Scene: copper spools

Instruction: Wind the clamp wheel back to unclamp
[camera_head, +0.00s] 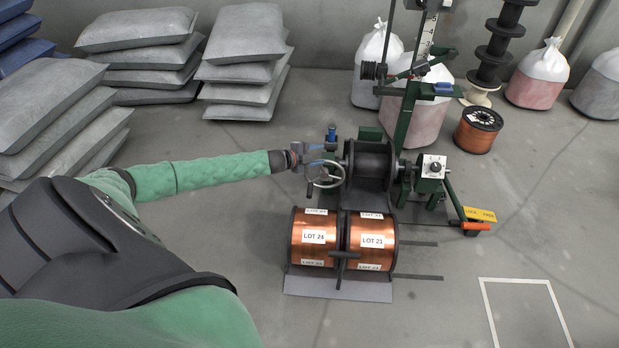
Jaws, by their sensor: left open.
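The clamp wheel (326,174) is a small grey handwheel on the left side of the green winding machine (402,130). It stands beside a dark, empty-looking spool (369,168). My left arm reaches in from the left in a green sleeve. My left gripper (314,158) is at the wheel's upper rim, with its fingers open. The fingers are small here, and I cannot tell whether they touch the rim. My right gripper is not in view.
Two copper spools, LOT 24 (314,238) and LOT 21 (372,240), rest on a low rack in front of the machine. An orange-handled lever (477,226) sits by a yellow LOCK/FREE sign (480,214). Stacked grey sacks (246,35) stand behind left.

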